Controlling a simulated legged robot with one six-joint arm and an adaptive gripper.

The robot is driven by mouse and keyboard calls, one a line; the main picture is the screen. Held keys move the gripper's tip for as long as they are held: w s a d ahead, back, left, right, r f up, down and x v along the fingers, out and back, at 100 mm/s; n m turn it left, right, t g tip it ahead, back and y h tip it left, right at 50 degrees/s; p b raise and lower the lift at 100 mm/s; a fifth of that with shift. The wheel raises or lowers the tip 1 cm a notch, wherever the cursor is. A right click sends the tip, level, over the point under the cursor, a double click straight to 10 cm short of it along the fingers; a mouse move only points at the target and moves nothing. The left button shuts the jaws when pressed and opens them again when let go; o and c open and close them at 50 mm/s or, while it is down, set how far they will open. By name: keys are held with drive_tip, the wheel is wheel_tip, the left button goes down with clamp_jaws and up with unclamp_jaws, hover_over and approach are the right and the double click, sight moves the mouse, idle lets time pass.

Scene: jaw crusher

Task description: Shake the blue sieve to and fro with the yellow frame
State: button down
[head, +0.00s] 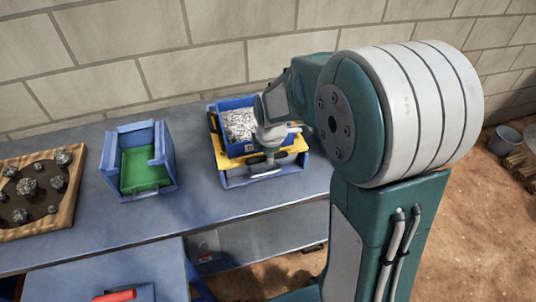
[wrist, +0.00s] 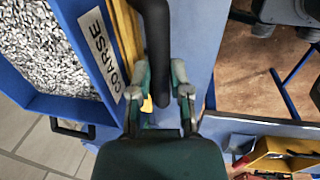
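The blue sieve (head: 232,103), full of grey gravel, sits in the yellow frame (head: 288,150) on a blue base on the bench. My gripper (head: 270,137) is at the frame's right front side and hides part of it. In the wrist view, the sieve (wrist: 60,105) with its COARSE label is at the left, and a strip of the yellow frame (wrist: 127,30) runs beside it. The fingertips' exact contact is partly hidden.
A blue box with a green floor (head: 146,170) stands left of the sieve on the blue bench (head: 205,190). A wooden tray (head: 66,217) with dark rocks is at the far left. A block wall (head: 210,40) stands close behind. A bucket (head: 505,140) is on the ground at right.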

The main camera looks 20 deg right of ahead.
drive_tip(key=w, duration=0.2)
drive_tip(key=shift+w, duration=0.35)
drive_tip(key=c, duration=0.6)
unclamp_jaws()
drive_tip(key=shift+r, duration=0.1)
drive_tip(key=r, duration=0.3)
drive_tip(key=s+r, duration=0.1)
drive_tip(key=r, duration=0.3)
drive_tip(key=s+r, duration=0.1)
drive_tip(key=r, duration=0.3)
drive_tip(key=shift+s+r, duration=0.1)
drive_tip(key=shift+r, duration=0.1)
